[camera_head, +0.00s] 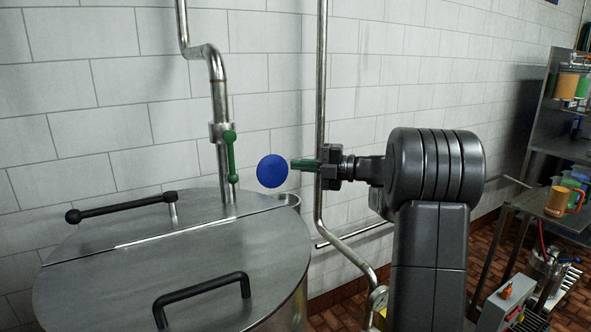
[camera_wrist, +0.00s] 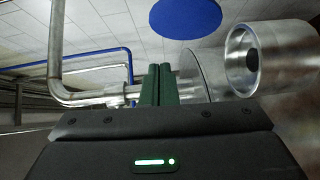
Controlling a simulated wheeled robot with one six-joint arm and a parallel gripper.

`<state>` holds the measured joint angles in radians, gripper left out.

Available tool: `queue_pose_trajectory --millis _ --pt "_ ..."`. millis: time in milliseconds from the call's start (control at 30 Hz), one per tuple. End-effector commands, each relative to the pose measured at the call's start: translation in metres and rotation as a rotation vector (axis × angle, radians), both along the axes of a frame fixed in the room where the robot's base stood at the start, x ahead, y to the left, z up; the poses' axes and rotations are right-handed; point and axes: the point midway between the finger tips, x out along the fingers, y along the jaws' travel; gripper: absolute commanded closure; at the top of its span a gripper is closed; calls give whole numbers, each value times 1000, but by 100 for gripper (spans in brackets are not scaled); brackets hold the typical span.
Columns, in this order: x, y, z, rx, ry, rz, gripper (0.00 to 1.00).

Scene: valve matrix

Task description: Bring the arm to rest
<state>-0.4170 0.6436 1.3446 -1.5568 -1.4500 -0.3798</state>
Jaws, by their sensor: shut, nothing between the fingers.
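My arm reaches in from the right in the head view. My gripper (camera_head: 296,164) points left, with its green fingers together and nothing between them. In the wrist view, my gripper (camera_wrist: 159,70) shows both green fingers side by side, shut. A round blue disc (camera_head: 271,171) is just left of the fingertips in the head view. The blue disc (camera_wrist: 186,17) also shows above the fingers in the wrist view. I cannot tell whether the fingers touch it.
A steel tank with a lid (camera_head: 120,245) and black handles stands at left. A steel pipe (camera_head: 219,100) with a green lever (camera_head: 230,155) rises from it. Another vertical pipe (camera_head: 320,80) runs near my gripper. A rack (camera_head: 535,150) stands at right, with an orange mug (camera_head: 557,201).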

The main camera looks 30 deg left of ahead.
Motion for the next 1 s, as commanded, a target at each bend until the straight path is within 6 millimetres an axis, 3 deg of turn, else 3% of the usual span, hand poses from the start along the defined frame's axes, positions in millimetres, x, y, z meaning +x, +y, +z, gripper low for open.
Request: queue_pose_trajectory --millis 300,433,667,1000 --pt "17 -53 4 -1 0 -1 100" --pt "21 -65 7 -1 0 0 100" --pt "23 -71 8 -1 1 2 100" --pt "20 -65 8 -1 1 4 100"
